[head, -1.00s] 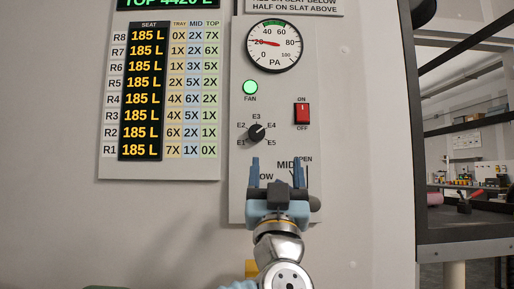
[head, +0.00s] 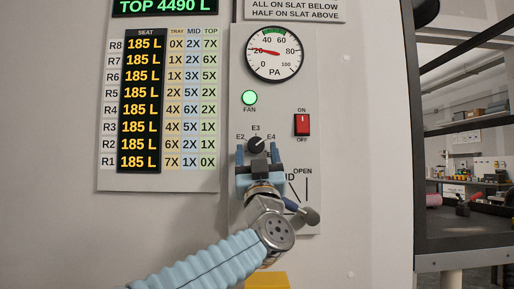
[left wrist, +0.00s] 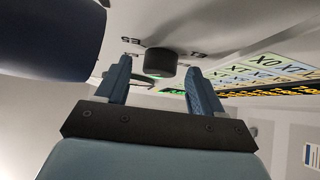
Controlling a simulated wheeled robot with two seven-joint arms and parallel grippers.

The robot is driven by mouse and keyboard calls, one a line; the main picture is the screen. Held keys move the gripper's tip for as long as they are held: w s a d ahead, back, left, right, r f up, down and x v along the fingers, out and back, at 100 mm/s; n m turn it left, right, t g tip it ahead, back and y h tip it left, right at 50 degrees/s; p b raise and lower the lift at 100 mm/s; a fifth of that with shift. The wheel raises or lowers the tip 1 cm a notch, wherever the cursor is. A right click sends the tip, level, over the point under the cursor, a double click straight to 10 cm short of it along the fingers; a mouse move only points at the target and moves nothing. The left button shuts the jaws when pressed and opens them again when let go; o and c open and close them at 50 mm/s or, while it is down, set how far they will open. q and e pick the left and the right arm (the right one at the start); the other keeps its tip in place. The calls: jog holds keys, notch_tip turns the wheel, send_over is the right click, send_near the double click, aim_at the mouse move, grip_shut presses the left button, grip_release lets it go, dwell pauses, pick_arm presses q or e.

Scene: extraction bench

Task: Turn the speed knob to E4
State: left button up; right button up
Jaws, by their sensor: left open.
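My left gripper (head: 257,153) is open just below the knob in the head view, one finger to each side. In the left wrist view, the knob (left wrist: 160,62) shows beyond and between the spread fingertips, and I see no contact. My right gripper is not in view.
The red fan switch (head: 302,125) is right of the knob, and a lit green lamp (head: 250,98) is above it. A pressure gauge (head: 273,51) is higher up.

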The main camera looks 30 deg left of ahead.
pick_arm(q)
jog(key=c, duration=1.1)
jog(key=shift+o, duration=0.2)
jog(key=shift+a+m+t+h+b, duration=0.25)
jog(key=shift+m+t+h+b, duration=0.15)
jog(key=shift+m+t+h, duration=0.45)
jog(key=shift+d+m+h, duration=0.1)
jog(key=shift+m+h, duration=0.65)
jog(key=shift+m, duration=0.4)
jog(key=o, duration=1.1)
jog(key=shift+c, duration=0.2)
jog(key=shift+s, duration=0.1)
